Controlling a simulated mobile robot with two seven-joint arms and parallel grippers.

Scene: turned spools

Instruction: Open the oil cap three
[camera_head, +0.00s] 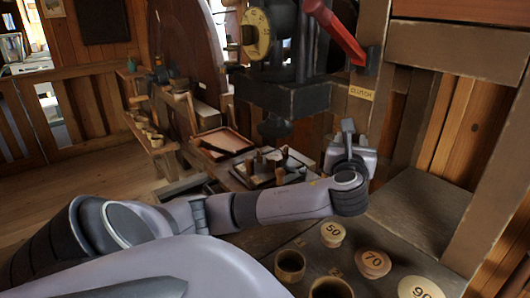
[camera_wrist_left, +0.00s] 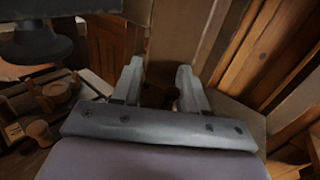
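I cannot pick out an oil cap for certain in either view. A dark machine head (camera_head: 290,95) with a yellow dial (camera_head: 257,32) and a red lever (camera_head: 336,33) stands beyond my left arm. My left gripper (camera_head: 348,128) is held out in front of it, above the bench, left of a brown post. In the left wrist view the two fingers of my left gripper (camera_wrist_left: 160,74) are apart, with no held object clearly visible between them. The area beyond the fingers is dark. My right gripper is not in view.
Numbered wooden discs, 50 (camera_head: 333,232), 70 (camera_head: 373,263) and 90 (camera_head: 420,288), sit on the bench at the lower right. Open round cups (camera_head: 290,264) stand beside them. A tray of wooden pieces (camera_head: 262,168) lies behind my arm. Brown posts (camera_head: 497,190) bound the right.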

